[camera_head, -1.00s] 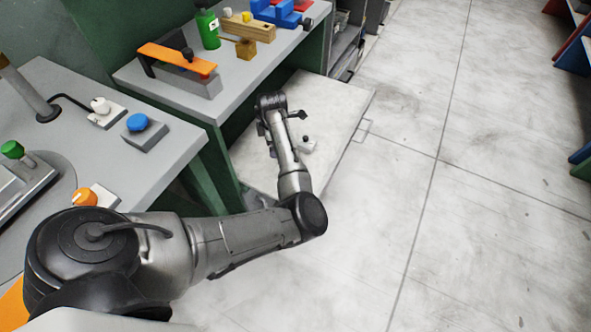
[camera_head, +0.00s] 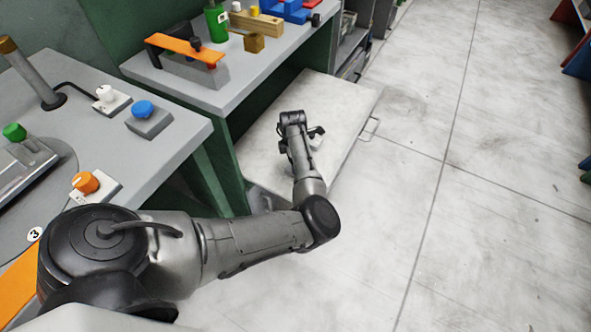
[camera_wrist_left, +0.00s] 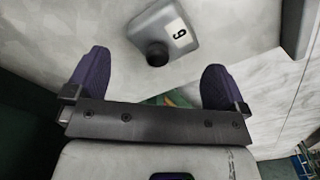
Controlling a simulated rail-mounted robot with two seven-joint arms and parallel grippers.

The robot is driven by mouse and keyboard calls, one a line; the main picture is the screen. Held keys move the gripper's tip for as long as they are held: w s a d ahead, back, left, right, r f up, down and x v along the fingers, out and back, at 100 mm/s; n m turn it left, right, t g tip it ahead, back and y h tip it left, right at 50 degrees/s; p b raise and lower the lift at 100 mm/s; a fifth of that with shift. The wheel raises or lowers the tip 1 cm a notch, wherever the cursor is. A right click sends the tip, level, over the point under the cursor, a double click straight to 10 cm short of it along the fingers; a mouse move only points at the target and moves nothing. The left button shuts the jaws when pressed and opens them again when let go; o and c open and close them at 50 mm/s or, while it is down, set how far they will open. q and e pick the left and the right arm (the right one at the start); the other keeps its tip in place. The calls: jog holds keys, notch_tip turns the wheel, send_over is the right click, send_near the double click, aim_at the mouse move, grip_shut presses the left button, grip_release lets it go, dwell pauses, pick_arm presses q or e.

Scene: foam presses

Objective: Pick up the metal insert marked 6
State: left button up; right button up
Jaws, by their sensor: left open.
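The metal insert (camera_wrist_left: 175,30) is a grey block with a black knob and a white label that reads as a 6, tilted in the left wrist view. It lies on a pale, drawer-like surface (camera_head: 345,97); in the head view the insert (camera_head: 316,142) is partly hidden by my arm. My left gripper (camera_wrist_left: 156,62) is open and empty, its two purple-dark fingers spread on either side of the knob's position in the picture. The insert's body appears beyond the fingertips. In the head view my left gripper (camera_head: 300,134) is just left of the insert. My right gripper is not in view.
A grey workbench (camera_head: 225,95) stands beside the pale surface, with an orange bar (camera_head: 187,48) and a green bottle (camera_head: 216,24) on it. A nearer table carries a blue button (camera_head: 143,109) and an orange knob (camera_head: 86,182). The floor to the right is clear.

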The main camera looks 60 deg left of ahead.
pick_arm(q)
jog(key=shift+w+f+b, duration=0.15)
jog(key=shift+f+b, duration=0.3)
jog(key=shift+f, duration=0.1)
jog(key=f+b, duration=0.3)
jog(key=f, duration=0.1)
jog(key=shift+d, duration=0.2)
jog(key=shift+r, duration=0.1)
jog(key=c, duration=0.8)
jog(key=shift+o, duration=0.2)
